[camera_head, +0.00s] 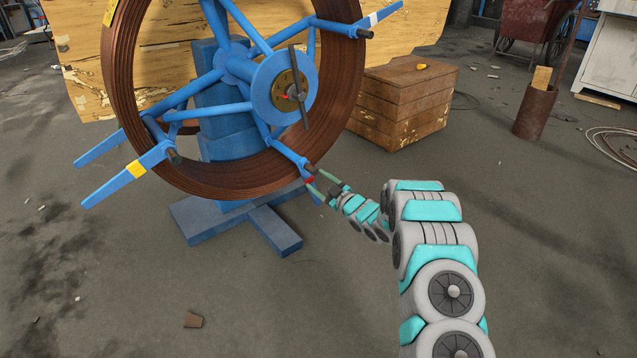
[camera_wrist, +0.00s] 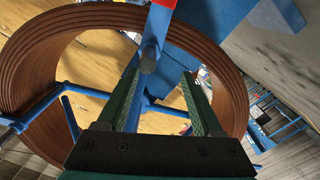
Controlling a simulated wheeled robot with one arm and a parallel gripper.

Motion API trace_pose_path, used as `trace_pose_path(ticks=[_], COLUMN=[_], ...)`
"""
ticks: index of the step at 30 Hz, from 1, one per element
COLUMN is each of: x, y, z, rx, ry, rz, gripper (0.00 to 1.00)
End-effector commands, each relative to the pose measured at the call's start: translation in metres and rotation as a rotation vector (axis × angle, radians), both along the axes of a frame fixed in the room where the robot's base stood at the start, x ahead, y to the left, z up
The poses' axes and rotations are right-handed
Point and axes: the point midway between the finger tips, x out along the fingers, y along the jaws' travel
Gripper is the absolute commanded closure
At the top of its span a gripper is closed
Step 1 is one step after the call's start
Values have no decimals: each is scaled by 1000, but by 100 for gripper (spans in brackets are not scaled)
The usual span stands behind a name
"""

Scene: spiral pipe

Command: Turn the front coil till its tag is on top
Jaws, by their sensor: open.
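The front coil (camera_head: 126,110) is a big ring of brown pipe on a blue reel with several spokes. A yellow tag (camera_head: 110,12) shows at its upper left, cut by the picture's top edge. In the wrist view the coil (camera_wrist: 35,60) curves around behind my fingers. My gripper (camera_head: 313,180) is open at the coil's lower right, by a blue arm end with a red band (camera_head: 309,180). In the wrist view my gripper (camera_wrist: 160,73) has its fingers on either side of a grey peg end (camera_wrist: 148,60). I cannot tell if they touch it.
A blue stand (camera_head: 228,140) with floor feet carries the reel. Other reel arms have a yellow band (camera_head: 136,169) and a white band (camera_head: 373,19). A wooden crate (camera_head: 400,105) stands behind right. A rusty bucket (camera_head: 534,112) is farther right. The front floor is mostly clear.

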Motion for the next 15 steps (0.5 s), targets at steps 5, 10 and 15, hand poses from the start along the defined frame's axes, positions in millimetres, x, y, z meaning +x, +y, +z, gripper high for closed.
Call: trace_pose_path(ticks=[5, 10, 15], x=[-8, -17, -27], y=[-5, -11, -17], z=[-1, -2, -3], rx=[-1, -2, -1], ry=[1, 3, 5], rz=[3, 2, 1], gripper=[38, 38, 38])
